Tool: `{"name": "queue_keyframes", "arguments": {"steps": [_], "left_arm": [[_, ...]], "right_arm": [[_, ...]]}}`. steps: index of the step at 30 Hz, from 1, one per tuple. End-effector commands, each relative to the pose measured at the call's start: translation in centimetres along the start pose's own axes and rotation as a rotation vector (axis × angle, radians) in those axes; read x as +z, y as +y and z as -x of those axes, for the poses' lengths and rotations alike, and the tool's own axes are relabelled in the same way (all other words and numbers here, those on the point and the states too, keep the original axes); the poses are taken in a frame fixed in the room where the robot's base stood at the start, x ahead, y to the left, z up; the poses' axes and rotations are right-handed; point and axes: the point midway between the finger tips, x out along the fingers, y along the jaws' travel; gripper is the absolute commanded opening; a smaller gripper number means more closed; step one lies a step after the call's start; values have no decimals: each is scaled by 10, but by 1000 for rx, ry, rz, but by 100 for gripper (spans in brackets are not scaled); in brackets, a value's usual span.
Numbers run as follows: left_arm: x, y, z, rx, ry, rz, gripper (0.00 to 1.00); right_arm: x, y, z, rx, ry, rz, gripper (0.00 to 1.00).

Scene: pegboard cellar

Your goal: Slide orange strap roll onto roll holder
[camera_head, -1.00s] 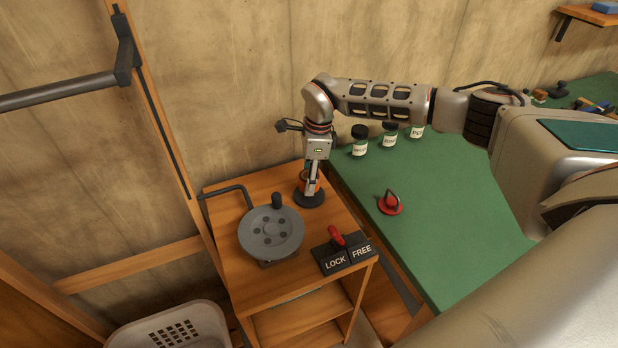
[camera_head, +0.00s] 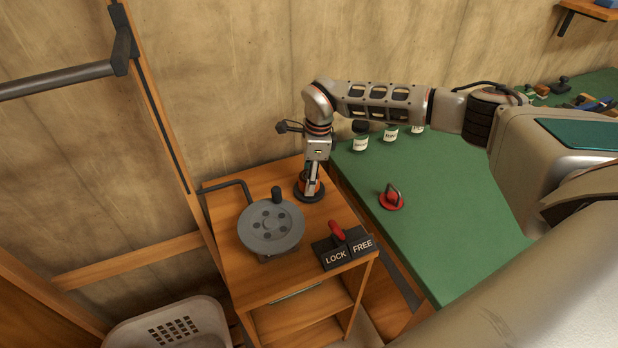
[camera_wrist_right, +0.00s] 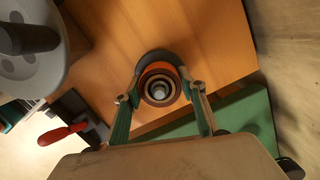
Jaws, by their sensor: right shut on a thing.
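The orange strap roll (camera_head: 302,184) is between the fingers of my right gripper (camera_head: 312,186) at the back right of the small wooden stand. The roll holder's dark round base (camera_head: 309,197) lies directly below it. In the right wrist view the gripper (camera_wrist_right: 163,88) has one finger on each side of the roll (camera_wrist_right: 182,84). The holder's grey post (camera_wrist_right: 160,91) shows inside the rings at the roll's middle, so the roll appears to be around it. I cannot tell how far down the roll sits. My left gripper is out of view.
A grey crank wheel (camera_head: 270,227) and a LOCK/FREE block (camera_head: 343,252) with a red lever stand on the wooden stand (camera_head: 270,290). The green bench (camera_head: 450,210) to the right holds a red-based object (camera_head: 391,200) and labelled jars (camera_head: 361,143). A grey basket (camera_head: 170,328) is at lower left.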

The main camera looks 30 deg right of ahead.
Motion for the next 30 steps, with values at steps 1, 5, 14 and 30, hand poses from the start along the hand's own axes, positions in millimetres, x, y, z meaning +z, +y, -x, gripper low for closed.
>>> {"name": "queue_keyframes", "arguments": {"steps": [1,5,14,30], "left_arm": [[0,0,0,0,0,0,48],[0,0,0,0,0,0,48],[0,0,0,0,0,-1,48],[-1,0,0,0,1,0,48]], "right_arm": [[0,0,0,0,0,0,19],[0,0,0,0,0,0,58],[0,0,0,0,0,0,60],[0,-1,78,-4,-1,1,60]]}}
